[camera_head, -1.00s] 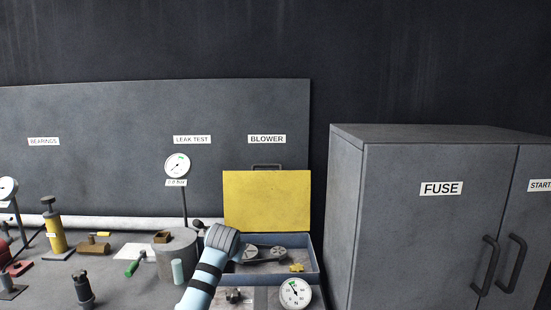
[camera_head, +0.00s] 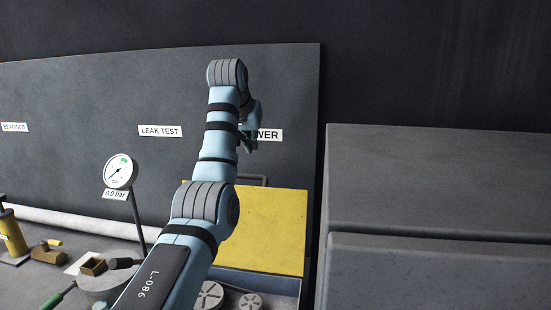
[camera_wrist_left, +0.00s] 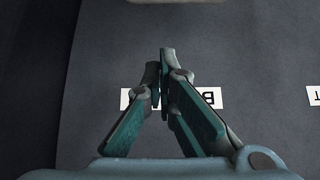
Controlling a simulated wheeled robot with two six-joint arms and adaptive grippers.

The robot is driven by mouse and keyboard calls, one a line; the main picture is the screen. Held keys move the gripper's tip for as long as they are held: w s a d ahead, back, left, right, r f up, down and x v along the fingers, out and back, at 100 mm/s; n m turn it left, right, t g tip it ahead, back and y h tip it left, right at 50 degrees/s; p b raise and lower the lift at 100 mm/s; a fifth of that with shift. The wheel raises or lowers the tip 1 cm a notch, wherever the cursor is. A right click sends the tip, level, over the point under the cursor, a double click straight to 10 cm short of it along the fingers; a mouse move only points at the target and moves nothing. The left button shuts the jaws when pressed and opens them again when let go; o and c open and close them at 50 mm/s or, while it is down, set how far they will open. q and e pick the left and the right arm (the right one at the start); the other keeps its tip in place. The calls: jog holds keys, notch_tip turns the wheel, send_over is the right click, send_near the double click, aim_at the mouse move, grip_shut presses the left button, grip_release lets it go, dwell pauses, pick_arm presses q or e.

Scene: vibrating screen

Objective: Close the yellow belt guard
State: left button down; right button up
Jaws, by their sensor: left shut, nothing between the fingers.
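The yellow belt guard (camera_head: 272,225) stands raised, its face towards me, at the back of a blue-grey box with pulleys (camera_head: 210,297) in it. A dark handle (camera_head: 254,179) shows at its top edge; my left arm covers the guard's left part. My left gripper (camera_head: 247,140) is above the guard, in front of the BLOWER label, apart from the guard. In the left wrist view its fingers (camera_wrist_left: 164,76) are together and empty, over the label. A pale edge at the top of that view cannot be made out. My right gripper is not in view.
A grey cabinet (camera_head: 430,185) stands close on the right. The dark back panel (camera_head: 75,100) is behind my left gripper. A pressure gauge (camera_head: 118,171) on a post and several small parts stand on the bench at left.

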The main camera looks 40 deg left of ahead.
pick_arm(q)
jog(key=shift+w+a, duration=0.15)
jog(key=shift+w, duration=0.05)
jog(key=shift+s+a+f, duration=0.1)
jog(key=shift+a+f, duration=0.05)
jog(key=shift+a, duration=0.05)
jog(key=shift+a+f, duration=0.2)
jog(key=shift+f, duration=0.1)
jog(key=p+x, duration=0.3)
jog(key=x, duration=0.4)
jog(key=shift+w+f, duration=0.3)
jog(key=shift+w, duration=0.05)
jog(key=s+b, duration=0.1)
jog(key=s+d+b, duration=0.2)
jog(key=s, duration=0.1)
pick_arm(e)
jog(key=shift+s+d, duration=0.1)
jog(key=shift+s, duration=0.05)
pick_arm(q)
jog(key=shift+w, duration=0.15)
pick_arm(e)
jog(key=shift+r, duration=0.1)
